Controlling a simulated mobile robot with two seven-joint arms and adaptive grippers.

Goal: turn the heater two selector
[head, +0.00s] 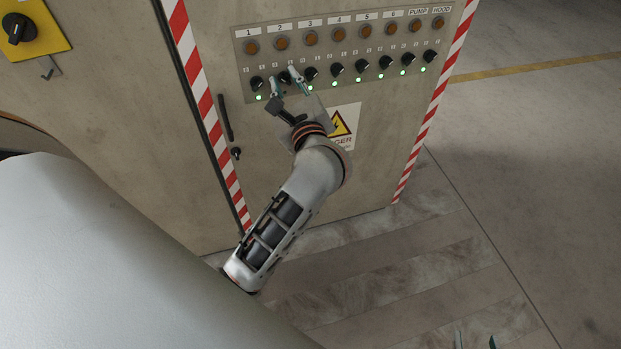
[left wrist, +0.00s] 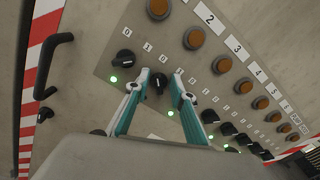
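The heater two selector is a black rotary knob (left wrist: 159,82) below the orange lamp (left wrist: 194,38) of column 2, seen in the left wrist view. My left gripper (left wrist: 160,80) is open, with one teal finger on each side of this knob. I cannot tell whether the fingertips touch it. In the head view my left gripper (head: 284,75) is at the panel, and the knob is mostly hidden between its fingers. My right gripper (head: 476,341) shows only as two separated fingertips at the bottom edge, far from the panel.
The grey control panel (head: 354,51) has neighbouring selectors for column 1 (head: 257,83) and column 3 (head: 311,74) close to the left gripper. A cabinet handle (head: 226,118) sticks out at the left. A yellow plate with a black switch (head: 17,28) is far left. The floor at right is clear.

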